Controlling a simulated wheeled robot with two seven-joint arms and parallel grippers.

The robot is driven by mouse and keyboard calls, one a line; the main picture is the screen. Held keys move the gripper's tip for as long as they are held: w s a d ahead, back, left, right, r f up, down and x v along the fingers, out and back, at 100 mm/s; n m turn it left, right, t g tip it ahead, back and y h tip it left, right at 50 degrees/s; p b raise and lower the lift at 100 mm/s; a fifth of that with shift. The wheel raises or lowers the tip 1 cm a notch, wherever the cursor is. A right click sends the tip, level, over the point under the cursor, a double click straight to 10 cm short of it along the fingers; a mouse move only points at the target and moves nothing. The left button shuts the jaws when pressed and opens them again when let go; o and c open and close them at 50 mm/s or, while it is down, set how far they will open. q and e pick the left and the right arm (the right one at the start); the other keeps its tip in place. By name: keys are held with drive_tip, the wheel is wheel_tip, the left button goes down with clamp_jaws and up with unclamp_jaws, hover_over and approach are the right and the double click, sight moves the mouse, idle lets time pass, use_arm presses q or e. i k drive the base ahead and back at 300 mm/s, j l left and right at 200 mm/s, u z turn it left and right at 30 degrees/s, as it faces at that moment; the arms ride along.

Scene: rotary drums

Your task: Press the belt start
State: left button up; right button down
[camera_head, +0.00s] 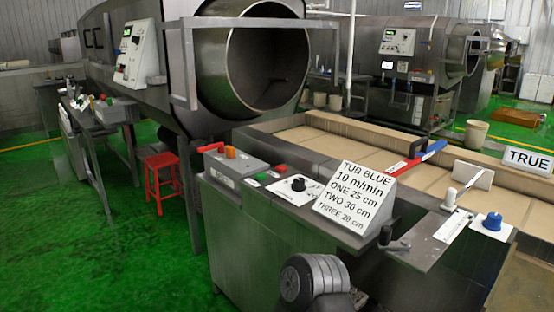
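The control console (270,235) stands in the middle foreground. On its top, a green button (261,177) sits beside a red button (281,169). To their right is a black rotary knob (298,184) on a white dial plate. I cannot read any label naming the belt start. A grey box (236,168) at the console's left end carries a red handle (210,147) and an orange button (230,152). Neither gripper's fingers can be made out in the view.
A sign (355,197) reading "TUB BLUE 10 m/min" stands on the console. Right of it are a black lever (393,241), a white-knobbed lever (450,196) and a blue knob (492,222). A belt (340,145) runs behind. A red stool (163,180) stands left on open green floor.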

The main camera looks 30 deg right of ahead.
sight(261, 175)
drive_tip(key=i+l+z, duration=0.15)
drive_tip(key=i+z, duration=0.15)
drive_tip(key=i, duration=0.8)
